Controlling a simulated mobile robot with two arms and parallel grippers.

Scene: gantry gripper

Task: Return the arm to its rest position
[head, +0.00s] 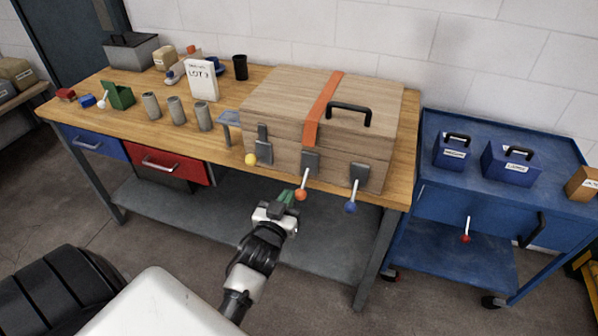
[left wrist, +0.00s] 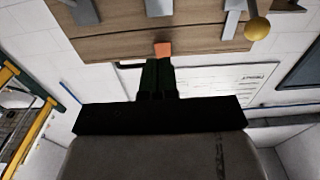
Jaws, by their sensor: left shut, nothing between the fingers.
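My left gripper (head: 286,197) shows in the head view in front of the workbench (head: 224,142), just below and left of the orange knob (head: 301,194) of the middle latch. Its fingers are shut and hold nothing. I cannot tell whether the fingertips touch anything. The wooden case (head: 269,107) is closed, with a black handle on its lid. My right gripper is not in view.
The case's front has latches with yellow (head: 251,159), orange and blue (head: 350,208) knobs. Grey cylinders (head: 176,110) and a white "LOT" sign (head: 202,81) stand to the left. A blue cart (head: 431,166) with blue boxes (head: 510,164) stands at right. The floor (head: 310,300) before the bench is open.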

